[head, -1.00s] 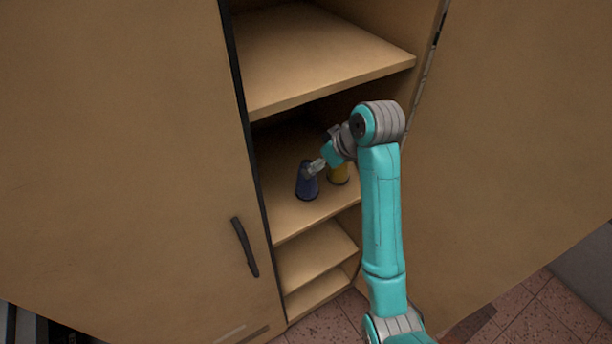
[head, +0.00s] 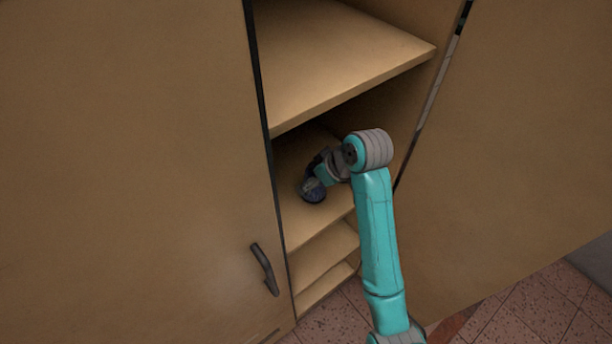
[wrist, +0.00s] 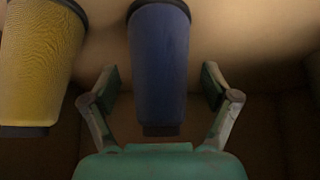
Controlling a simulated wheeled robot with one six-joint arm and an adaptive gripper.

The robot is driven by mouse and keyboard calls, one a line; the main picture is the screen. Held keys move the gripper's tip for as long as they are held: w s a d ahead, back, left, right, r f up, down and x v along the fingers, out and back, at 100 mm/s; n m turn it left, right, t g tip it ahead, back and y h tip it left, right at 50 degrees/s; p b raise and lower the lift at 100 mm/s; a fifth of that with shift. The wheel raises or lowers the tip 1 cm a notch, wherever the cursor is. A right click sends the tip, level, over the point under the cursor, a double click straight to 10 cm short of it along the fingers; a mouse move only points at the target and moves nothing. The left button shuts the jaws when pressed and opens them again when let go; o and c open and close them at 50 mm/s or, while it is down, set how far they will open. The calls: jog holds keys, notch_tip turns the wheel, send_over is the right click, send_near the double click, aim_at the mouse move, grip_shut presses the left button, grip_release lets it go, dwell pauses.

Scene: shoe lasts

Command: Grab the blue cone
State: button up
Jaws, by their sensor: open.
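The blue cone (head: 314,192) stands on the middle shelf inside the cupboard, partly covered by my gripper (head: 313,178) in the head view. In the wrist view the blue cone (wrist: 158,65) is between the two fingers of my gripper (wrist: 160,84), its wide dark-rimmed end at the top of the picture. The gripper is open, with a gap visible on both sides of the cone, so the fingers do not grip it.
A yellow cone (wrist: 40,60) is close beside the blue one, just left of the left finger in the wrist view; my arm hides it in the head view. An upper shelf (head: 335,45) is above. Cupboard doors (head: 120,150) flank the opening.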

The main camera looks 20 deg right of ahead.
jog(key=c, duration=1.4)
jog(key=shift+r, duration=0.1)
jog(key=shift+c, duration=0.2)
